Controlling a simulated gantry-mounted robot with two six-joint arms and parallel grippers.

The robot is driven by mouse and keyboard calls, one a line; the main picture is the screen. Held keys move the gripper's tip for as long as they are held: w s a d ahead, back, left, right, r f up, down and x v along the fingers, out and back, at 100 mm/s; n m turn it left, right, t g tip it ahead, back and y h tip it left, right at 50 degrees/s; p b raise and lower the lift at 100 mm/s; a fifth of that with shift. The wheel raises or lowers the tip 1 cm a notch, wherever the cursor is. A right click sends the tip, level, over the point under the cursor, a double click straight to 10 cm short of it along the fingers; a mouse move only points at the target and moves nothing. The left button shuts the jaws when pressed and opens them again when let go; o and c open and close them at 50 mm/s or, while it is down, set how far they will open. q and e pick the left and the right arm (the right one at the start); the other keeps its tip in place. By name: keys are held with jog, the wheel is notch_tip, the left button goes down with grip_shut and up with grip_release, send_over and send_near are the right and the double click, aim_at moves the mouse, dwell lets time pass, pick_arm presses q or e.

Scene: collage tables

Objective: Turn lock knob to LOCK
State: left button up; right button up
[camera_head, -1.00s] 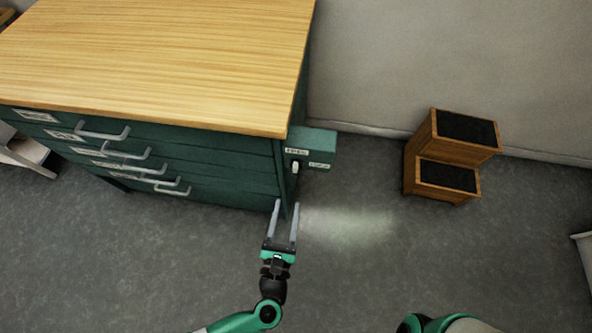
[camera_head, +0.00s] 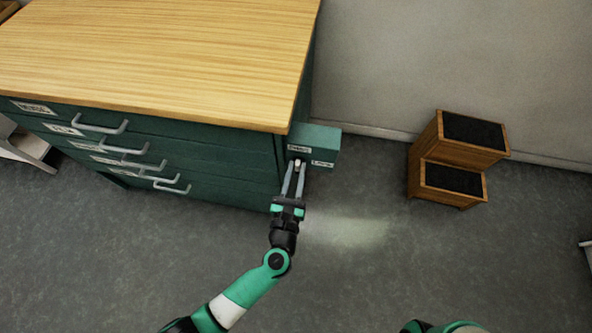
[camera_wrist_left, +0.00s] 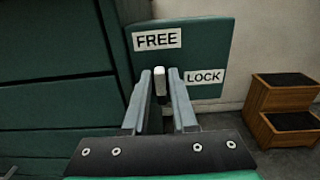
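The lock knob (camera_head: 297,163) is a small white-tipped lever on the green lock box (camera_head: 322,143) at the right side of the cabinet. In the left wrist view the knob (camera_wrist_left: 160,82) stands upright beneath the FREE label (camera_wrist_left: 157,39), with the LOCK label (camera_wrist_left: 204,77) to its right. My left gripper (camera_head: 295,171) reaches the knob from the front. Its fingers (camera_wrist_left: 160,88) stand on both sides of the knob, drawn close in on it. The lower part of the knob is dark and partly hidden between the fingers. My right gripper is out of view.
The green cabinet (camera_head: 200,152) with a wooden top and several drawer handles stands to the left of the knob. A wooden two-step stool (camera_head: 461,158) stands by the wall at right. The grey floor between is clear.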

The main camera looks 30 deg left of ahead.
pick_arm(q)
grip_shut()
jog(key=m+p, duration=0.1)
jog(key=m, duration=0.1)
jog(key=m+p, duration=0.1)
jog(key=shift+w+d+m, duration=0.1)
jog(key=shift+d+m, duration=0.25)
jog(key=shift+m, duration=0.05)
jog(key=m, duration=0.2)
jog(key=m+p, duration=0.1)
jog(key=m, duration=0.1)
jog(key=shift+w+d+f, duration=0.1)
jog(key=shift+d+f, duration=0.05)
jog(key=shift+d, duration=0.2)
jog(key=m, duration=0.1)
jog(key=m+p, duration=0.1)
jog(key=m, duration=0.3)
jog(key=shift+d+f, duration=0.25)
jog(key=shift+f, duration=0.1)
jog(key=m, duration=0.2)
jog(key=f+m+p, duration=0.1)
jog(key=m, duration=0.2)
jog(key=shift+w+d, duration=0.1)
